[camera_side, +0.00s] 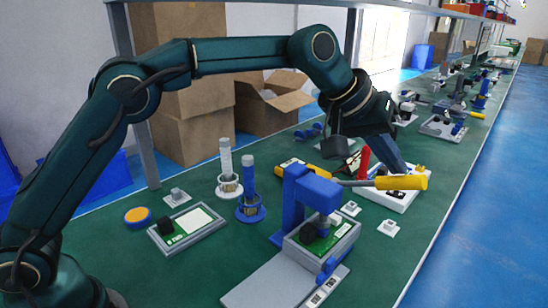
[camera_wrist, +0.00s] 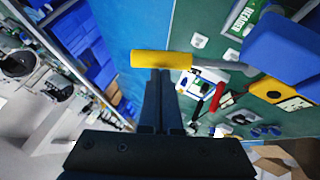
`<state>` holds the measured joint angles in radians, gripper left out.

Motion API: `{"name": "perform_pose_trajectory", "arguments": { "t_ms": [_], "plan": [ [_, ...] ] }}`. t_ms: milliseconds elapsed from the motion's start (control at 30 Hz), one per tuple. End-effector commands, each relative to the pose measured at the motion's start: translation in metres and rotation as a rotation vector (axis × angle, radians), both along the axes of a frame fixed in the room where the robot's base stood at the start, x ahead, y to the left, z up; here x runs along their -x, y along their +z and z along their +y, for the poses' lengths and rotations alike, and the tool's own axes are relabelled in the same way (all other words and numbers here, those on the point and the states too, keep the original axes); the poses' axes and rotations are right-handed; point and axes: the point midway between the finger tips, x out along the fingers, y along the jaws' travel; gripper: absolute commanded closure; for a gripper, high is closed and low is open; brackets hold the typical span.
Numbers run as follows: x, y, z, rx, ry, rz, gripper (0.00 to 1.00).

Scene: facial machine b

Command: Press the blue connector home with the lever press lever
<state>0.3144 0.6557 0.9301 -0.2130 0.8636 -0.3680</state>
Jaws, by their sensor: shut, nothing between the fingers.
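The lever press (camera_side: 298,197) is blue and stands over a grey fixture (camera_side: 350,241) holding a green board (camera_side: 336,236) with a black part on it. Its lever (camera_side: 355,183) runs out roughly level to the right and ends in a yellow handle (camera_side: 405,182). My gripper (camera_side: 403,170) is shut and empty, its fingertips at the handle. In the wrist view the yellow handle (camera_wrist: 150,59) lies across the fingertips (camera_wrist: 160,72); I cannot tell whether they touch. I cannot clearly make out the blue connector near the press head.
A white tray (camera_side: 392,202) with a red-handled tool (camera_side: 364,163) lies behind the lever. A second board fixture (camera_side: 188,229), two spool stands and a yellow-topped disc (camera_side: 138,215) stand left of the press. Small white blocks (camera_side: 389,228) lie right of it. The table's right edge is near.

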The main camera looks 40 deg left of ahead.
Motion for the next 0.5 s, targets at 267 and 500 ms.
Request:
{"name": "perform_pose_trajectory", "arguments": {
  "t_ms": [267,500],
  "plan": [
    [0.001,-0.017,-0.013,-0.08,-0.001,0.005,1.0],
    [0.001,-0.035,-0.023,-0.079,-0.002,0.007,1.0]
  ]
}}
